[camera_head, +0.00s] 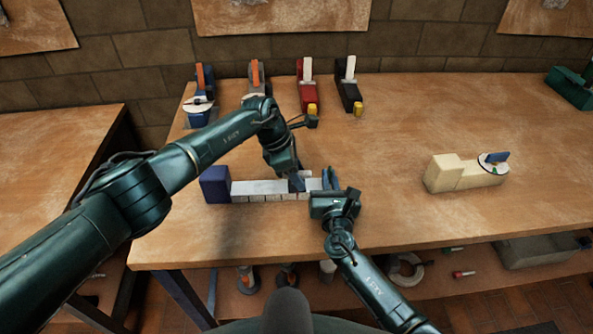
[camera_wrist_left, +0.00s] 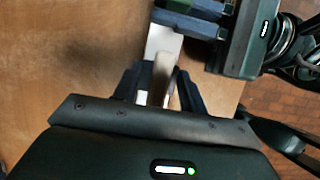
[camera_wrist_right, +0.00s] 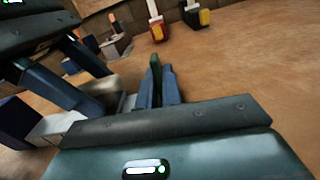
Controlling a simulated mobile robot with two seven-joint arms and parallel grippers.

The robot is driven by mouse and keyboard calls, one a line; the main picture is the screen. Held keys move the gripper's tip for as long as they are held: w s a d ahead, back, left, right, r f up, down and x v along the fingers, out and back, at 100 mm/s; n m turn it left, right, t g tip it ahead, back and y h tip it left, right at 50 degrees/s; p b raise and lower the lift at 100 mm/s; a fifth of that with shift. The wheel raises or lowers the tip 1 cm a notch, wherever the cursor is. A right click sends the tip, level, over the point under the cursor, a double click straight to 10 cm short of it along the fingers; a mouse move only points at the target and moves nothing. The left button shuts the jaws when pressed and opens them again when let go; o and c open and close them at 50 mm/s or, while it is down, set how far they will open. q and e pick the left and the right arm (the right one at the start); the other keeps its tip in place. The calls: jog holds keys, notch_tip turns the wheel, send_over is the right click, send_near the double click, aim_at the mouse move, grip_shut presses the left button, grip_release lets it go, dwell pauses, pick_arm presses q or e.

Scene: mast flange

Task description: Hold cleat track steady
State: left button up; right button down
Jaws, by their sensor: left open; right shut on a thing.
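The cleat track (camera_head: 265,188) is a long pale, segmented bar lying on the workbench, with a dark blue block (camera_head: 215,185) at its left end. The pale track also shows in the right wrist view (camera_wrist_right: 52,128). My left gripper (camera_head: 298,182) is open, low over the track just left of the right gripper. A blurred beige piece (camera_wrist_left: 160,75) shows between its fingers in the left wrist view; I cannot tell whether they touch it.
A blue tool (camera_head: 201,108), a grey one, a red one (camera_head: 305,85) and a black one (camera_head: 348,88) stand along the back. A cream block with a round dial (camera_head: 465,172) sits at right. A green object (camera_head: 570,88) is far right.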

pick_arm(q)
jog(key=v, duration=1.2)
pick_arm(e)
jog(key=c, duration=1.5)
grip_release()
